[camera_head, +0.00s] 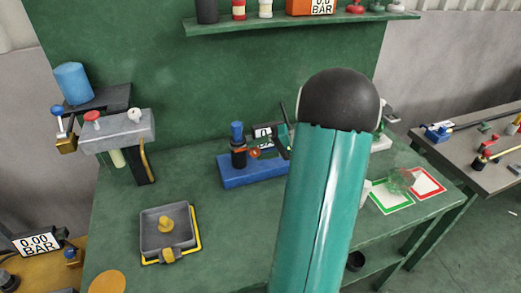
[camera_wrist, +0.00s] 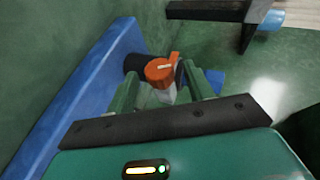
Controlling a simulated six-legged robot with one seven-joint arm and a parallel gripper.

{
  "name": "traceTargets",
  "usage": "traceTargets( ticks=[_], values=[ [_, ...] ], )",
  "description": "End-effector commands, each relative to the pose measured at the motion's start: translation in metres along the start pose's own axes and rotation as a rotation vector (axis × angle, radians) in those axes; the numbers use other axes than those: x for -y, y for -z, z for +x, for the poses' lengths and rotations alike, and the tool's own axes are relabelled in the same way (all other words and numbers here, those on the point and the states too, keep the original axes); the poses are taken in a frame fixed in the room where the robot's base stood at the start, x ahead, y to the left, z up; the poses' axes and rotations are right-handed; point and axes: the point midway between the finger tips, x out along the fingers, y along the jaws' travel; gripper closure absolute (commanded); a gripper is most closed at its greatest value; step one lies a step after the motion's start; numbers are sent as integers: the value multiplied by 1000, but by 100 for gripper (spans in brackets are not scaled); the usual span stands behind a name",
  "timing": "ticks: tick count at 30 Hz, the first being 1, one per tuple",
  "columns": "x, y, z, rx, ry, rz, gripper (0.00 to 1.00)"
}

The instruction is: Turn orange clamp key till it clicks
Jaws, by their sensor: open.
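The orange clamp key (camera_wrist: 161,69) sits in the middle of the wrist view, with a pale line across its round top and a tab towards the upper right. My gripper (camera_wrist: 163,78) is open, its two green fingers on either side of the key. I cannot tell whether either finger touches it. In the head view the key (camera_head: 254,153) is a small orange spot on the blue fixture (camera_head: 250,175), beside a dark cylinder with a blue top (camera_head: 238,145). My arm covers the fixture's right side there and most of the gripper.
A grey bracketed device (camera_head: 118,132) is at the back left. Green and red framed pads (camera_head: 390,196) lie to the right. The bench between tray and fixture is clear.

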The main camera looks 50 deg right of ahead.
Motion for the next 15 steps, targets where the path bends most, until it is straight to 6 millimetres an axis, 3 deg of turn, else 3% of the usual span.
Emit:
traceTargets(
  ticks=[5, 15],
  values=[
    [0, 1, -21, -2, -2, -1, 48],
    [0, 1, -96, -4, -2, 0, 48]
  ],
)
